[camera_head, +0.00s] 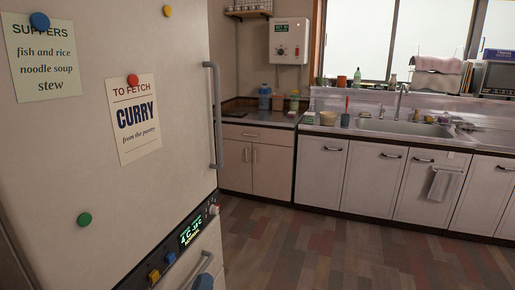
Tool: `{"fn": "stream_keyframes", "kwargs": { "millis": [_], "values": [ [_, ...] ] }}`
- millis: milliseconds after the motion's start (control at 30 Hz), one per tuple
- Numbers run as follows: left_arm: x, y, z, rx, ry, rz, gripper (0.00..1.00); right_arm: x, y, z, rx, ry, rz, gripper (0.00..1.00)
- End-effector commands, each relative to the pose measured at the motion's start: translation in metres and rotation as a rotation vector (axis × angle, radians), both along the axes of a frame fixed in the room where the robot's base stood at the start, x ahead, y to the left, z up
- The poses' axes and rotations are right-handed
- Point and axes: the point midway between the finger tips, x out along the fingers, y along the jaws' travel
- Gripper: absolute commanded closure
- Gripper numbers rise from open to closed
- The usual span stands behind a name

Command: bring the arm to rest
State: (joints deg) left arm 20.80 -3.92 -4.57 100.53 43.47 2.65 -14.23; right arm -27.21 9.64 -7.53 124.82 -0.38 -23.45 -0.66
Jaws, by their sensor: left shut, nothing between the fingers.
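A grey and blue rounded piece shows at the bottom edge, in front of the fridge's lower door. It appears to be part of my left gripper (203,282), shut and holding nothing. Most of it is cut off by the picture's edge, and its fingertips are hard to make out. My right gripper and arm are not in view.
A pale fridge (180,40) with notes, magnets and a vertical handle (215,115) fills the left side, close by. A counter with a sink (405,127) runs along the back. A white towel (440,185) hangs from a cabinet. The tiled floor (330,250) between is clear.

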Motion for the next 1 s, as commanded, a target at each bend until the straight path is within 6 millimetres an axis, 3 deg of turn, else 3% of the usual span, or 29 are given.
{"fn": "stream_keyframes", "kwargs": {
  "millis": [67, 367, 600, 800, 1000],
  "values": [
    [-0.023, 0.009, 0.005, 0.111, 0.041, -0.035, 1.00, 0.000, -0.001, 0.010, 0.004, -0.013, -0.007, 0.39],
    [-0.123, 0.060, -0.033, 0.467, 0.310, -0.055, 1.00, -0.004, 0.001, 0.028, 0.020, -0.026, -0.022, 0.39],
    [-0.213, 0.106, -0.053, 0.682, 0.494, -0.022, 1.00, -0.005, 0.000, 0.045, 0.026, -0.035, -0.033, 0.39],
    [-0.287, 0.133, -0.064, 0.754, 0.605, -0.020, 1.00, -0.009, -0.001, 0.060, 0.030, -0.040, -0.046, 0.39],
    [-0.336, 0.146, -0.078, 0.764, 0.694, -0.029, 1.00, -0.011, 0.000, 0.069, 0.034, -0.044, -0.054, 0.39]
  ]
}}
